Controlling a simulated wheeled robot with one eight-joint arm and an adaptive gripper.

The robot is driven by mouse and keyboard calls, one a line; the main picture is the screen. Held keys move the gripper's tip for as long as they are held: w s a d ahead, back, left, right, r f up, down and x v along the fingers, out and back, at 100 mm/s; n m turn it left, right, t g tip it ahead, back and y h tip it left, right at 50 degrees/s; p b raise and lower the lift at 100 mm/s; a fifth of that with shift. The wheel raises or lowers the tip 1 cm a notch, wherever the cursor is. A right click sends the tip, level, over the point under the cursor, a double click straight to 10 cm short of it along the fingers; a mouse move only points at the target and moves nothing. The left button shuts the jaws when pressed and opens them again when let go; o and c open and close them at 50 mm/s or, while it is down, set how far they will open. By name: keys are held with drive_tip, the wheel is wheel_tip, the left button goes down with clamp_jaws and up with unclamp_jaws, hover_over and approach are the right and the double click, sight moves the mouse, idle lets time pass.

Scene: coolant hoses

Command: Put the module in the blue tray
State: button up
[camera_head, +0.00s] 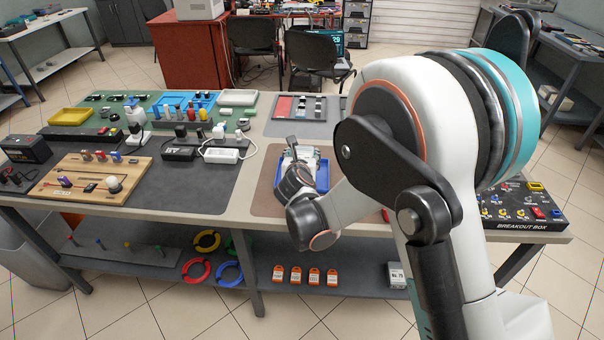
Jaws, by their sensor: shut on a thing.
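The blue tray (322,178) lies on a brown mat on the right part of the bench, partly hidden behind my wrist. My gripper (293,155) is over the tray's left part, shut on the module. The module is small here and mostly covered by my gripper, so its outline is unclear. I cannot tell whether it touches the tray floor or hangs above it.
Another blue tray (190,103) with upright cylinders stands on the green mat at the back left. A wooden board (95,178) and a white power adapter (226,153) are at left. A breakout box (520,207) sits at right. Coloured hose rings (196,270) lie on the lower shelf.

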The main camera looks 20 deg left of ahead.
drive_tip(key=shift+f+b, duration=0.9)
drive_tip(key=shift+f, duration=1.45)
drive_tip(key=shift+r, duration=0.1)
drive_tip(key=o, duration=1.4)
drive_tip(key=shift+c, duration=0.2)
drive_tip(key=shift+s+d+r, duration=0.1)
drive_tip(key=shift+s+r, duration=0.05)
drive_tip(key=shift+s, duration=0.2)
drive_tip(key=p+v, duration=0.4)
drive_tip(key=v, duration=0.7)
